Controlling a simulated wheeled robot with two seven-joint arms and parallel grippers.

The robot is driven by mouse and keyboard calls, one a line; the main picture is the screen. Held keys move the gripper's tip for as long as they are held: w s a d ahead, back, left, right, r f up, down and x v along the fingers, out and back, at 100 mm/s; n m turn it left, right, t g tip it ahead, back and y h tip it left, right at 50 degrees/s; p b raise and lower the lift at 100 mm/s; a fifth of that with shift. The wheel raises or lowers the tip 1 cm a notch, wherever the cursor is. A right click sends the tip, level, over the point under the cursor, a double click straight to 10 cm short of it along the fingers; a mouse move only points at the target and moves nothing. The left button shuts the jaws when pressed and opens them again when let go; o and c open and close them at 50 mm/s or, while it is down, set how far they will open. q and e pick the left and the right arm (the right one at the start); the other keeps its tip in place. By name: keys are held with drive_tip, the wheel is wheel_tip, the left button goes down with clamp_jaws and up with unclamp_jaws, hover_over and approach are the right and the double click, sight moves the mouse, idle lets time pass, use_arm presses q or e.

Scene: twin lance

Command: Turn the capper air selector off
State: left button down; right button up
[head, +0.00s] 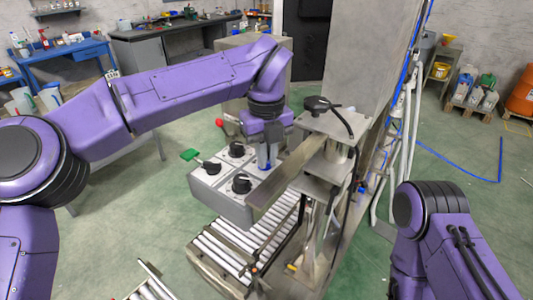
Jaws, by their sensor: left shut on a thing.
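A grey control box (222,209) stands in the middle of the view, with several black knobs on its sloped top. One knob (237,149) is at the back, one (241,184) is at the front, and one (211,168) is at the left. My left gripper (264,164) reaches down to the right part of the box top. It is shut on a knob there, which its fingers mostly hide. The labels are too small to read, so I cannot read the selector's setting. My right arm shows at the lower right, but its gripper is out of view.
A red ball knob (219,122) and a green paddle (189,155) are beside the box. A roller conveyor (240,245) runs below. A steel column (360,60) and metal bracket plates (325,125) stand close to the right of my left gripper. Green floor is open at left.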

use_arm(q)
drive_tip(key=shift+s+f, duration=0.1)
drive_tip(key=shift+f, duration=0.15)
drive_tip(key=c, duration=1.2)
unclamp_jaws()
wheel_tip(320, 180, up, 11)
drive_tip(key=shift+f+p, duration=0.15)
drive_tip(key=shift+p, duration=0.25)
drive_tip(key=shift+w, duration=0.2)
